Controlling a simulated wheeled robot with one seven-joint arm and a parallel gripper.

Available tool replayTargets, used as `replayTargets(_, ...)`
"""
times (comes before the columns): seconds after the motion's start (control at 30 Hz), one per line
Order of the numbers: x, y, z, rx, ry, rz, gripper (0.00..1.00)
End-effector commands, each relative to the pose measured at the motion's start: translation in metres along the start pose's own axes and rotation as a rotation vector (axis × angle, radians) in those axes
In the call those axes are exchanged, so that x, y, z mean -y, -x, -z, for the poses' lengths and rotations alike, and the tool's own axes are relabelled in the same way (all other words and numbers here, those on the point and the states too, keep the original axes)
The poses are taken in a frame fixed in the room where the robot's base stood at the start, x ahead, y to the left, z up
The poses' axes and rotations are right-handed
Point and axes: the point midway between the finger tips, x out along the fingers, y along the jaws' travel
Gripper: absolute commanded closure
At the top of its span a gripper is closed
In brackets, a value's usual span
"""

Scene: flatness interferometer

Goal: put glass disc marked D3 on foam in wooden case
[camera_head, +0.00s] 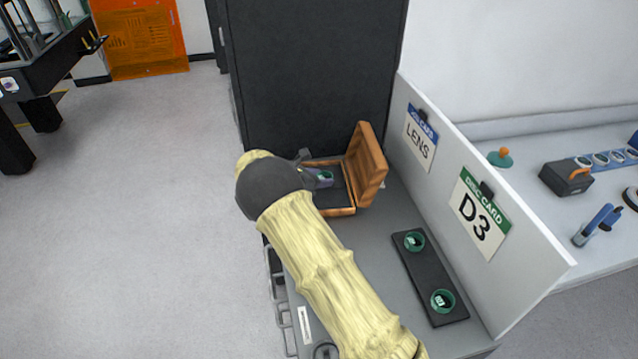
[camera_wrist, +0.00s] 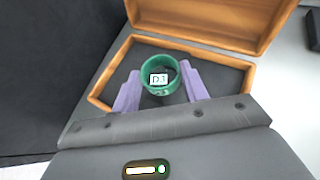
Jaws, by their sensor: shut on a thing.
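The glass disc marked D3 (camera_wrist: 158,78) has a green rim and a white label, and it shows between the purple fingers of my gripper (camera_wrist: 160,88) in the wrist view. My gripper is shut on it. The open wooden case (camera_head: 341,211) stands on the grey bench top, with its lid (camera_head: 366,165) tilted up at the right. Dark foam (camera_wrist: 222,78) lines the case. The disc is over the foam; I cannot tell whether it touches it. In the head view my arm hides part of the case, and my gripper (camera_head: 322,178) is over it.
A black tray (camera_head: 427,273) with two green-rimmed discs lies nearer on the bench. A dark cabinet (camera_head: 310,75) rises behind the case.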

Motion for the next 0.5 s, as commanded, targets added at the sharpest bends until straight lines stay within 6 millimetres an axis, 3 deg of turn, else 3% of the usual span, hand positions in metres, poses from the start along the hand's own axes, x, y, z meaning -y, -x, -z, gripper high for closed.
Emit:
replayTargets(0.13,0.000,-0.010,0.018,0.000,0.003,0.001,0.79)
replayTargets(0.4,0.000,-0.012,0.023,-0.002,0.002,0.000,0.79)
replayTargets(0.43,0.000,-0.012,0.023,-0.002,0.002,0.000,0.50)
replayTargets(0.5,0.000,-0.012,0.023,-0.002,0.002,0.001,0.37)
